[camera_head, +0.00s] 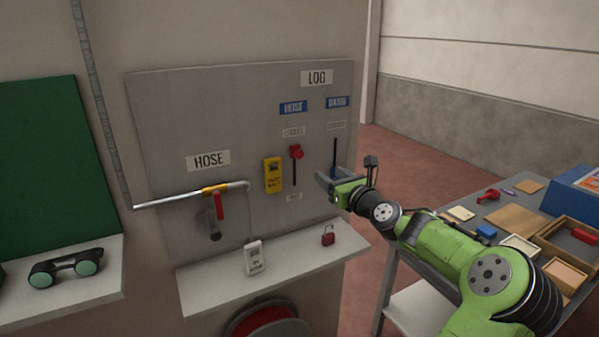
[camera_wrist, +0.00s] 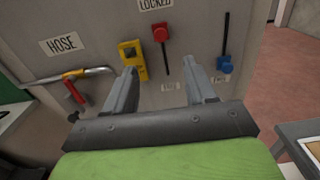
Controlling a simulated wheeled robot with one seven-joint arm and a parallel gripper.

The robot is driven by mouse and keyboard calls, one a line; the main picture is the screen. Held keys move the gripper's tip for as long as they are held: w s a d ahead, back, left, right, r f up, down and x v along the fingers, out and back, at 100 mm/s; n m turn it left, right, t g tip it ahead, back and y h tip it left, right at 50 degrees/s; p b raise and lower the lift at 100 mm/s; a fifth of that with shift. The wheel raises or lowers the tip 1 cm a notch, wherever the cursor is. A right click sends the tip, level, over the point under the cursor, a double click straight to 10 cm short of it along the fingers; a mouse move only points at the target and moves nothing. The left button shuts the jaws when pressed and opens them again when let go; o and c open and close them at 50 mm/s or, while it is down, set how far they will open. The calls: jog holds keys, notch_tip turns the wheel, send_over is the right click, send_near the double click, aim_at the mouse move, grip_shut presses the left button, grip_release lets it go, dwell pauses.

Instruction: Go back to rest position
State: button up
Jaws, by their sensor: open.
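My gripper (camera_head: 326,184) is at the end of my green arm, in front of the grey panel (camera_head: 235,115). In the wrist view its two fingers (camera_wrist: 161,88) stand apart with nothing between them. A slider with a red knob (camera_head: 296,152) is high in its slot; it also shows in the wrist view (camera_wrist: 160,32). A slider with a blue knob (camera_head: 334,172) is low in its slot, partly beside my gripper in the head view. In the wrist view the blue knob (camera_wrist: 224,64) is clear of the fingers, to their right.
A shelf (camera_head: 215,286) below bears a white tagged device (camera_head: 253,257) and a red padlock (camera_head: 328,236). A cluttered table (camera_head: 413,296) stands at right, beneath and beside my arm.

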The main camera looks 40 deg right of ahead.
jog(key=w+a+f+n+g+y, duration=0.25)
jog(key=a+n, duration=0.25)
jog(key=a, duration=0.3)
jog(key=w+a+f+n+g+y, duration=0.25)
jog(key=a+n, duration=0.25)
jog(key=a, duration=0.3)
jog(key=w+a+f+n+g+y, duration=0.1)
jog(key=w+a+f+n, duration=0.25)
jog(key=a+n, duration=0.35)
jog(key=s+a+n+g+h, duration=0.1)
jog(key=s+a+n+g, duration=0.4)
jog(key=s+a+n, duration=1.3)
jog(key=s+n, duration=0.4)
jog(key=s, duration=0.7)
jog(key=shift+s+a+n+g+y, duration=0.25)
jog(key=shift+a+n+g+y, duration=0.05)
jog(key=shift+a, duration=0.1)
jog(key=shift+d, duration=0.1)
